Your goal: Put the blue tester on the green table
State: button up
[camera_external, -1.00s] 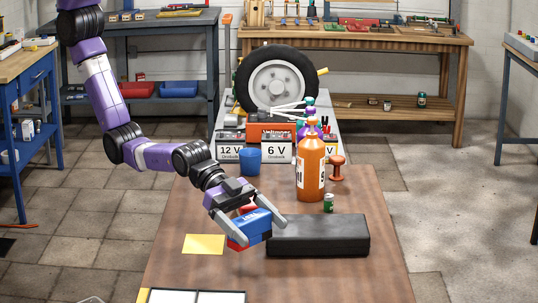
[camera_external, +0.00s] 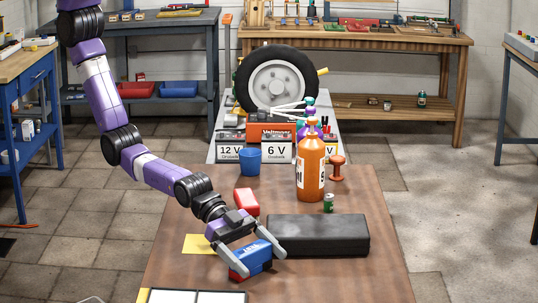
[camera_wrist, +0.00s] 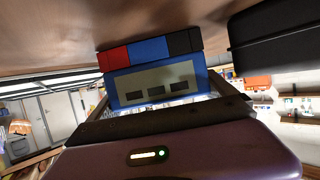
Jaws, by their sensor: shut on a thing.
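The blue tester (camera_external: 252,257), a small box with a red part, is between the two fingers of my gripper (camera_external: 258,262), over the near part of the brown wooden table (camera_external: 330,280). My gripper is shut on it. The wrist view shows the tester (camera_wrist: 160,80) close up, with a blue front, a grey panel with dark windows, and a red, blue and black face. I cannot tell whether it touches the wood. No table in view is clearly green.
A black case (camera_external: 318,236) lies just right of my gripper. A red object (camera_external: 246,202), a yellow sheet (camera_external: 197,244), a green can (camera_external: 328,203), an orange bottle (camera_external: 311,175) and a blue cup (camera_external: 249,162) are also on the brown table. Its front right is clear.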

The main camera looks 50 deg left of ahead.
jog(key=o, duration=1.2)
jog(key=shift+f, duration=0.1)
jog(key=shift+r, duration=0.2)
jog(key=p+v, duration=0.1)
jog(key=v, duration=1.1)
